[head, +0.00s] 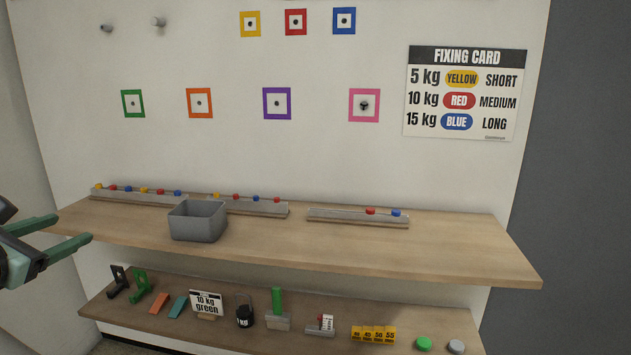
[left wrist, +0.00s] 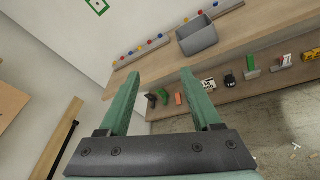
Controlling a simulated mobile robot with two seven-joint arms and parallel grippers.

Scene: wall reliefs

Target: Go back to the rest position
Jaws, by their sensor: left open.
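My left gripper (head: 62,238) comes in at the left edge of the head view, beside the left end of the upper wooden shelf (head: 430,248). Its two green fingers are apart with nothing between them. In the left wrist view the open gripper (left wrist: 165,95) points toward the shelves, and its fingers hold nothing. My right gripper is in neither view.
A grey bin (head: 197,222) and racks of coloured pegs (head: 358,218) stand on the upper shelf. The lower shelf (head: 225,330) holds a sign (head: 206,302), yellow blocks (head: 373,335) and other small items. Coloured squares and a fixing card (head: 465,92) are on the wall.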

